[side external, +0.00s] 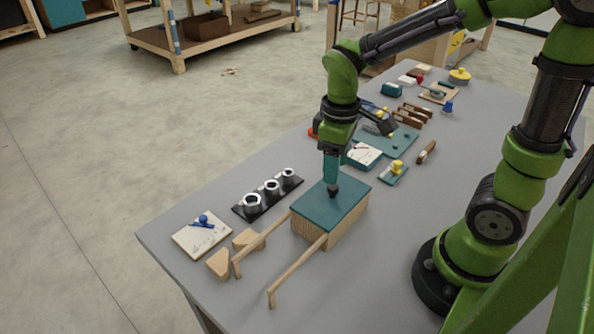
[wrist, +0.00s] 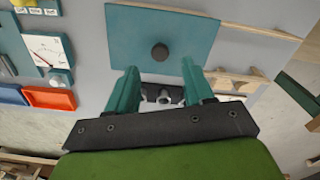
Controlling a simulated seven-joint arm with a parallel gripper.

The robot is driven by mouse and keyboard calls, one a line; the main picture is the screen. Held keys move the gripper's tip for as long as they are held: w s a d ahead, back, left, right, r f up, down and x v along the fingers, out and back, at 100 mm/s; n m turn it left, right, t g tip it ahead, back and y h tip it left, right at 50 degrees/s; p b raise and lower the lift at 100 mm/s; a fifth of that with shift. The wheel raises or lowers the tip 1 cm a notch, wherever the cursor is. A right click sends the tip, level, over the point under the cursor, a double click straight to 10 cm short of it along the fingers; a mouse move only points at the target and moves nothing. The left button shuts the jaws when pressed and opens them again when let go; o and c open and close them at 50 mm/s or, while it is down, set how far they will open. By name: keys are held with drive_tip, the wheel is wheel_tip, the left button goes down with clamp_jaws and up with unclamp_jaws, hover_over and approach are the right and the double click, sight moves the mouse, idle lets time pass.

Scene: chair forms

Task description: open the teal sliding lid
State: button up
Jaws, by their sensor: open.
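The teal sliding lid (side external: 343,207) lies flat on top of a wooden box (side external: 318,233) on the grey table, covering it. A dark round knob (side external: 333,190) stands on the lid. Two wooden rails (side external: 297,270) reach from the box toward the table's front left. My gripper (side external: 331,180) points down over the lid at the knob. In the wrist view the lid (wrist: 190,40) shows with its knob (wrist: 160,52), and my gripper (wrist: 156,78) is open with its two teal fingers apart. The knob appears just beyond the fingertips, roughly between them. I cannot tell if they touch it.
A black holder with several metal rings (side external: 268,190) and a board with a blue item (side external: 202,233) lie left of the box. Wooden wedges (side external: 220,263) sit near the rails. A gauge box (side external: 364,154) and a teal piece with a yellow knob (side external: 394,172) stand behind.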

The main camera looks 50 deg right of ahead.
sight(333, 193)
drive_tip(key=shift+f, duration=2.35)
clamp_jaws()
